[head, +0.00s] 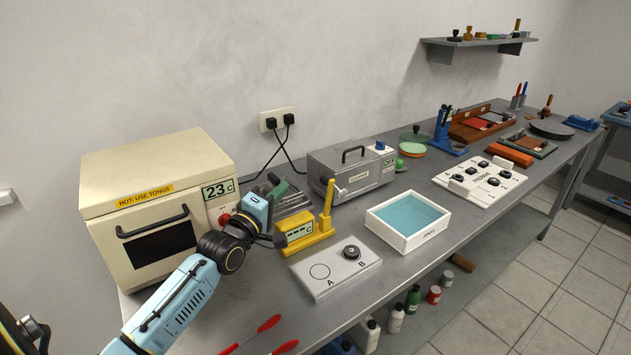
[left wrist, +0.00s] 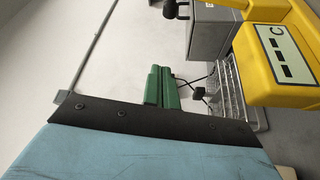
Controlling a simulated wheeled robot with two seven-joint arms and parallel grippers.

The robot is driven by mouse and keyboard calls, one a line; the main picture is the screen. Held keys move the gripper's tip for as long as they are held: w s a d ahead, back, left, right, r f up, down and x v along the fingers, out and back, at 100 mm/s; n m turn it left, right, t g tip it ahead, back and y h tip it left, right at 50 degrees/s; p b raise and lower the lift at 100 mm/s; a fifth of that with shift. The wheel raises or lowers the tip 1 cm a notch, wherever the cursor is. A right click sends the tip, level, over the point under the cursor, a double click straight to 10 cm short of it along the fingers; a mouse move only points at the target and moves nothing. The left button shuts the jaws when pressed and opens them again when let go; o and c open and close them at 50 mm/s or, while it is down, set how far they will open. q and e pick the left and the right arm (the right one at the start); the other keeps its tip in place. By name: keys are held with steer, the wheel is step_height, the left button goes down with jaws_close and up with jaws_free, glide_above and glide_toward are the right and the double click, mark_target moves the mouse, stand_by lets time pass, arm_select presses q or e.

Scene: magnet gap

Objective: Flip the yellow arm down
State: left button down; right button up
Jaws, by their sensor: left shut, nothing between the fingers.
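The yellow device (head: 308,236) stands on the bench with a small display reading dashes and C. Its yellow arm (head: 328,203) stands upright at the right end. In the left wrist view the yellow body and display (left wrist: 285,50) fill the upper right; I cannot make out the arm's full shape there. My left gripper (head: 279,240) is shut and empty, just left of the device's display end. I cannot tell whether it touches the device. The yellow arm is on the device's far side from the gripper. My right gripper is not in view.
A cream oven (head: 105,201) stands left of my left arm. Behind the device are a wire rack with a green handle (head: 279,190) and a grey box (head: 338,157). In front lie a grey A/B plate (head: 325,284) and a white tray of blue liquid (head: 440,236).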

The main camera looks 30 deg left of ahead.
mark_target(330, 198)
arm_select(q)
steer(key=w+d, duration=0.3)
steer(key=w, duration=0.5)
steer(key=shift+w+d, duration=0.15)
steer(key=shift+w, duration=0.25)
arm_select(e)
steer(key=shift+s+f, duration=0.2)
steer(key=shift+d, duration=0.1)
arm_select(q)
steer(key=shift+s, duration=0.1)
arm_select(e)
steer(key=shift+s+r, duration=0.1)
